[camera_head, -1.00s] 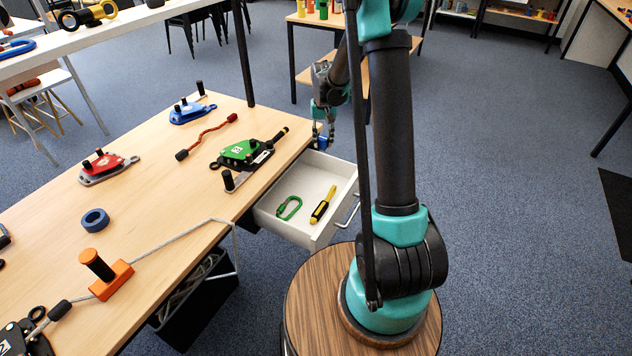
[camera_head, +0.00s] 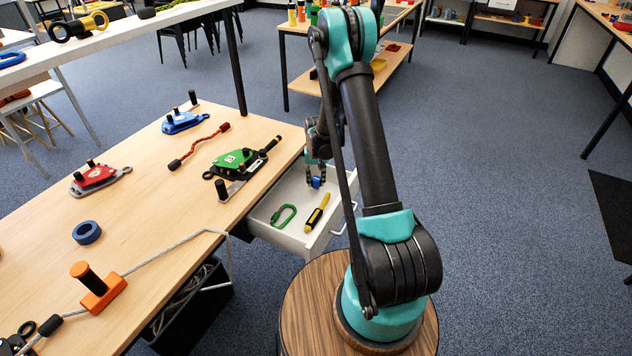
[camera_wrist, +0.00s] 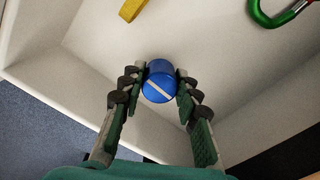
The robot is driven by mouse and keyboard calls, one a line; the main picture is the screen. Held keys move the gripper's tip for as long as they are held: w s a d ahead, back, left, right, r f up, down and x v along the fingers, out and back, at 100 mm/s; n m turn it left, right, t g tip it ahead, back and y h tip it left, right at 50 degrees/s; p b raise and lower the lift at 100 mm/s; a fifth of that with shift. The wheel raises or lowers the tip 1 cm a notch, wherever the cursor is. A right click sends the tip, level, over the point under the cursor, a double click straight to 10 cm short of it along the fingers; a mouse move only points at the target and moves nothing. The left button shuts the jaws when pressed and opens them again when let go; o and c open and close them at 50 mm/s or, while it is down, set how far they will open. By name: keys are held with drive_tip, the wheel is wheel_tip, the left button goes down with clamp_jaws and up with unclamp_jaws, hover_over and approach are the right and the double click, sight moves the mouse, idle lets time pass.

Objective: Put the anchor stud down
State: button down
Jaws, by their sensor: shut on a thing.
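The anchor stud is a short blue cylinder with a pale stripe across its end, seen in the wrist view (camera_wrist: 159,82). My gripper (camera_wrist: 160,88) is shut on it, one finger on each side. In the head view my gripper (camera_head: 317,180) hangs over the far part of the open white drawer (camera_head: 285,238), and the blue stud (camera_head: 317,183) shows between its fingertips. The wrist view shows the drawer's white floor and walls around the stud. I cannot tell whether the stud touches the drawer floor.
In the drawer lie a green carabiner (camera_head: 284,216) and a yellow-and-black tool (camera_head: 317,212), both apart from the stud. On the wooden table (camera_head: 150,215) beside it are a green pulley device (camera_head: 237,160), a black post and a red rope piece (camera_head: 200,147).

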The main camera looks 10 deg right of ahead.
sight(316, 178)
drive_tip(key=shift+f, duration=0.25)
drive_tip(key=c, duration=1.1)
unclamp_jaws()
wheel_tip(316, 178, up, 12)
drive_tip(key=f, duration=0.1)
drive_tip(key=s+d+r+t, duration=0.1)
drive_tip(key=s+d+r, duration=0.1)
drive_tip(key=s+r, duration=0.6)
drive_tip(key=s+d+r+t, duration=0.1)
drive_tip(key=s, duration=0.6)
drive_tip(key=s+d+r+t, duration=0.1)
drive_tip(key=s, duration=0.7)
drive_tip(key=s+d+n+t, duration=0.1)
drive_tip(key=s, duration=0.7)
drive_tip(key=shift+r, duration=0.4)
